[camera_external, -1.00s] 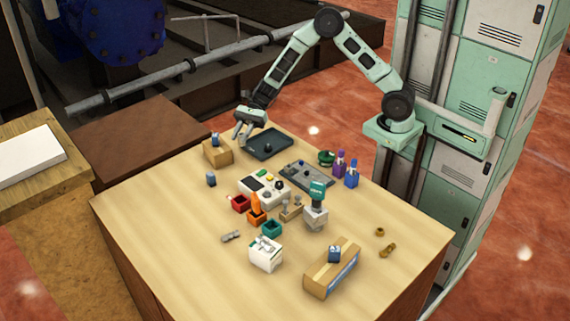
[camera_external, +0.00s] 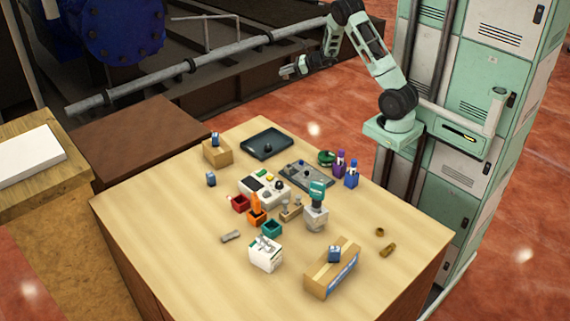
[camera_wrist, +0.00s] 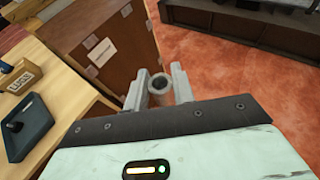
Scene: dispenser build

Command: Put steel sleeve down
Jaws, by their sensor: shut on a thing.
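The steel sleeve (camera_wrist: 159,86) is a short grey metal ring or tube, seen end-on in the wrist view. It sits between the two grey fingers of my gripper (camera_wrist: 155,78), which is shut on it. In the external view my gripper (camera_external: 288,70) is raised and lies beyond the far edge of the table (camera_external: 150,225), pointing left. The sleeve is too small to make out there. In the wrist view, red floor and a brown cabinet show behind the sleeve, with no surface touching it.
Near the table's far corner are a dark tray (camera_external: 267,143) with a black knob-like thing and a cardboard box (camera_external: 217,152). Bins, a control box (camera_external: 265,189), bottles and a long carton (camera_external: 331,268) crowd the middle and right. The left tabletop is bare. A railing pipe (camera_external: 205,64) runs behind.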

